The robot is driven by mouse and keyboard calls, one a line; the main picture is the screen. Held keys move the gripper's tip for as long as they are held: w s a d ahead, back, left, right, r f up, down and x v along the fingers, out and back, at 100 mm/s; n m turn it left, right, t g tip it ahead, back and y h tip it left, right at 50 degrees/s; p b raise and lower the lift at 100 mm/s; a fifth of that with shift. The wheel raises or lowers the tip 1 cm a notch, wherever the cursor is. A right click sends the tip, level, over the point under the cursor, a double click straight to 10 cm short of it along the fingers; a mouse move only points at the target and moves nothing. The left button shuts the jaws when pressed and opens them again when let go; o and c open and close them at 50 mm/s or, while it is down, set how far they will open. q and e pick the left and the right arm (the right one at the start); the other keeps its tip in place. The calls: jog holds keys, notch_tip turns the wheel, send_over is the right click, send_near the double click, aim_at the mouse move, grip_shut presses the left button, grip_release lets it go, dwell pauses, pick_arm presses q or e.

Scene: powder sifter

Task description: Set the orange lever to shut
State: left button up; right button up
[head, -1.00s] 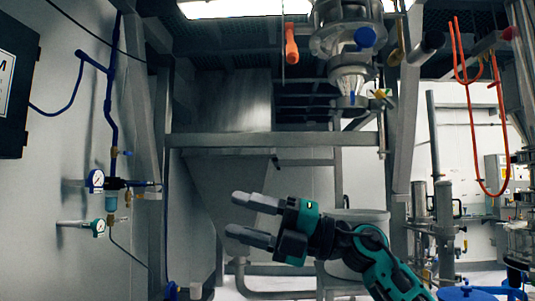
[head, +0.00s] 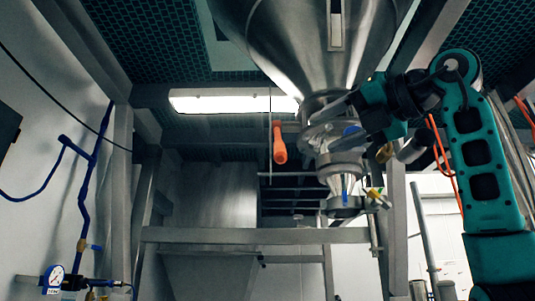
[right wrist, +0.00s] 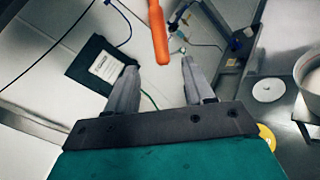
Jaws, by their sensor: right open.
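The orange lever (head: 279,143) hangs nearly upright, handle end down, left of the metal valve fittings under the hopper. My right gripper (head: 312,137) is raised to the right of the lever in the head view, its fingers pointing left toward it. In the right wrist view the lever (right wrist: 158,35) comes down from the top edge, and its lower end appears between the tips of the open fingers (right wrist: 158,66). I cannot tell whether they touch. The gripper holds nothing. My left gripper is out of view.
A large steel hopper (head: 305,40) is overhead, with a steel outlet (head: 345,170) and small valves below it. A frame crossbar (head: 255,236) runs beneath. A blue pipe (head: 85,195) and gauge (head: 53,278) are on the left wall.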

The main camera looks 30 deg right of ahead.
aim_at(280, 152)
jog(key=p+x, duration=0.2)
jog(key=x, duration=1)
jog(key=shift+w+r, duration=0.1)
jog(key=shift+w, duration=0.25)
grip_shut()
